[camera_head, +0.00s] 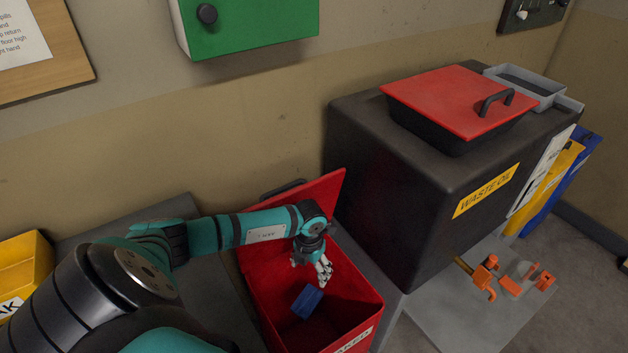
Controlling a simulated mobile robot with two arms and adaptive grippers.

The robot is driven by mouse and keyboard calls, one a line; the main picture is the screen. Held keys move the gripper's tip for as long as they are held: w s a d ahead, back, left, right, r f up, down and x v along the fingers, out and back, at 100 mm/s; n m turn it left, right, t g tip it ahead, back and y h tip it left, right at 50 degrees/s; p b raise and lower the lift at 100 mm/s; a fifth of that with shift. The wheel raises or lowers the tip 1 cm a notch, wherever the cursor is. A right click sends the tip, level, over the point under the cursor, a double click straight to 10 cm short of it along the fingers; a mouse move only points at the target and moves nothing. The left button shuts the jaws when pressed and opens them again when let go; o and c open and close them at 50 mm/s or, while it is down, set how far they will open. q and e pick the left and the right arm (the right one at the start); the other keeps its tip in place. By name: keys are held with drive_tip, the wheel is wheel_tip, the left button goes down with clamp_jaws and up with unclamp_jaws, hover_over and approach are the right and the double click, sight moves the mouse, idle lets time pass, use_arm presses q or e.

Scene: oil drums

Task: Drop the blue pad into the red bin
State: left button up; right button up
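The red bin (375,303) stands at the bottom centre with its red lid raised at the back. The blue pad (307,302) is inside the bin's opening, below and slightly left of my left gripper. I cannot tell whether it rests on the bottom or is still in the air. My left gripper (325,271) hangs over the bin, fingers pointing down. It looks open and empty, with the pad apart from its fingertips. My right gripper is not in view.
A black waste oil tank (390,180) with a red lid (460,98) stands right of the bin. Orange parts (508,284) are on a grey surface in front of it. A green cabinet (250,25) hangs on the wall. A yellow bin (25,265) is at the left.

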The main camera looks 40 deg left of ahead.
use_arm(q)
wheel_tip(320, 180, up, 12)
idle(0.7)
idle(0.4)
